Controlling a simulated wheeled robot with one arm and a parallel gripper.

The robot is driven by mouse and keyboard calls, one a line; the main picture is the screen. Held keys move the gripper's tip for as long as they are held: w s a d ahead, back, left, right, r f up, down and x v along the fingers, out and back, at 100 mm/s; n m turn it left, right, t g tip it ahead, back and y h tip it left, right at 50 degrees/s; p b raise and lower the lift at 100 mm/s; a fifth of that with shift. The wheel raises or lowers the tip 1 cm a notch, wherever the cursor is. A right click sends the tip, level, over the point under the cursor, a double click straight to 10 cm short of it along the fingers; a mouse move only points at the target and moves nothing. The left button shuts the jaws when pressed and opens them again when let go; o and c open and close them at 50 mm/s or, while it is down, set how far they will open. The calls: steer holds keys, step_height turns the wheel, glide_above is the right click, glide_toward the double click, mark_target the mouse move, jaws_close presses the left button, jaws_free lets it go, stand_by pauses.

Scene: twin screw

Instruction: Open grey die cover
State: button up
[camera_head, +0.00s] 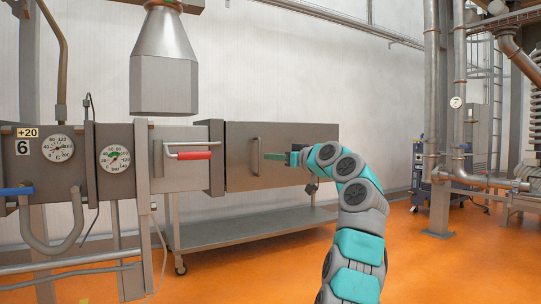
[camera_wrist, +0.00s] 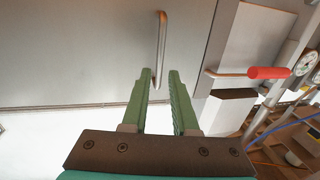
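The grey die cover (camera_head: 285,140) is a box-like metal panel at the right end of the machine, and it looks closed. Its upright bar handle (camera_head: 257,157) is on the front face. My gripper (camera_head: 266,157) reaches in from the right with its green fingertips right beside the handle. In the wrist view, my gripper (camera_wrist: 160,74) is open, and the lower end of the handle (camera_wrist: 161,40) shows between the two fingertips. Whether the fingers touch the handle or are just short of it, I cannot tell. The cover face (camera_wrist: 80,50) fills the upper left there.
A red-gripped lever (camera_head: 193,155) is on the block left of the cover and shows in the wrist view too (camera_wrist: 268,73). A wheeled metal table (camera_head: 230,228) stands below. A hopper (camera_head: 164,75) hangs above.

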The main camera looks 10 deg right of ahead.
mark_target(260, 171)
steer(key=p+x, duration=0.1)
steer(key=x, duration=0.1)
steer(key=p+x, duration=0.1)
steer(key=x, duration=0.1)
steer(key=p+x, duration=0.1)
steer(key=x, duration=0.1)
steer(key=shift+r, duration=0.3)
steer(key=shift+w+a+f+p, duration=0.2)
steer(key=shift+w+p, duration=0.1)
steer(key=shift+w, duration=0.1)
steer(key=shift+w+a+f+p, duration=0.1)
steer(key=shift+w+a+p, duration=0.2)
steer(key=shift+w, duration=0.1)
steer(key=shift+c, duration=0.2)
jaws_close()
stand_by(0.4)
